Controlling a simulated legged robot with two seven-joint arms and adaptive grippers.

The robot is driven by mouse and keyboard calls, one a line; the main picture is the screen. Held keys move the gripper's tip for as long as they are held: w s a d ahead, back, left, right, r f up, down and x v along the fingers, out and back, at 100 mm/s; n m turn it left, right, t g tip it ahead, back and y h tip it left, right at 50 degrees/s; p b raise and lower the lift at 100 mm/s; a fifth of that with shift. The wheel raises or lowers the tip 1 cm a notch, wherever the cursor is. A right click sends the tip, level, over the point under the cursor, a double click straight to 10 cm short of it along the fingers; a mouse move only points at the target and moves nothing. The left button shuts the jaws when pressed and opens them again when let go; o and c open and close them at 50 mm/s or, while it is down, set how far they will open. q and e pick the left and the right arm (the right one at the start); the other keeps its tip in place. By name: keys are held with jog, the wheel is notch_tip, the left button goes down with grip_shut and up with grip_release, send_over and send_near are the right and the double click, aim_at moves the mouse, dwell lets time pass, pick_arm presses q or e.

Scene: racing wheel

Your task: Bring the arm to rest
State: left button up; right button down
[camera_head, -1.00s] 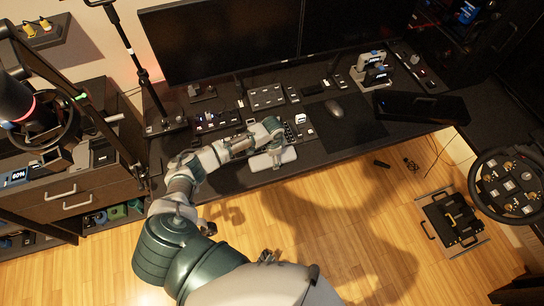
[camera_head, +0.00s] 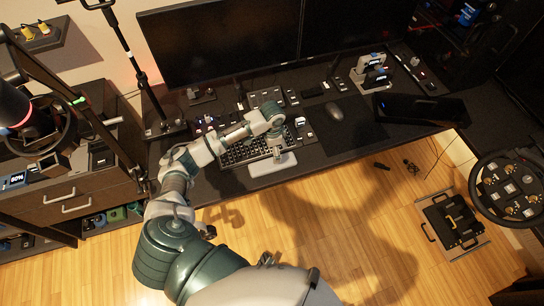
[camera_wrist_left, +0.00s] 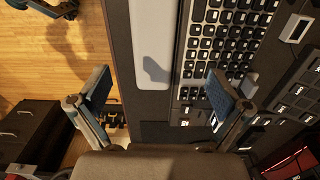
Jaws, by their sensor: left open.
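My left arm reaches in from the left over the desk (camera_head: 345,145). Its gripper (camera_head: 278,150) points down above the keyboard (camera_head: 240,155) and the pale wrist rest (camera_head: 272,165). In the left wrist view the fingers (camera_wrist_left: 160,92) are wide apart with nothing between them. There the keyboard (camera_wrist_left: 225,45) lies beyond the right finger, and the wrist rest (camera_wrist_left: 152,45) shows between the fingers. I see no contact with either. My right gripper is not in view.
Two monitors (camera_head: 225,45) stand behind the keyboard. A button box (camera_head: 265,97) and a mouse (camera_head: 334,111) lie nearby. A lamp pole (camera_head: 135,70) and drawer cabinet (camera_head: 65,200) stand left. A racing wheel (camera_head: 510,187) is at right.

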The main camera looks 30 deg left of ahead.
pick_arm(q)
jog(key=shift+r, duration=0.85)
jog(key=shift+d+f, duration=0.1)
jog(key=shift+d, duration=0.05)
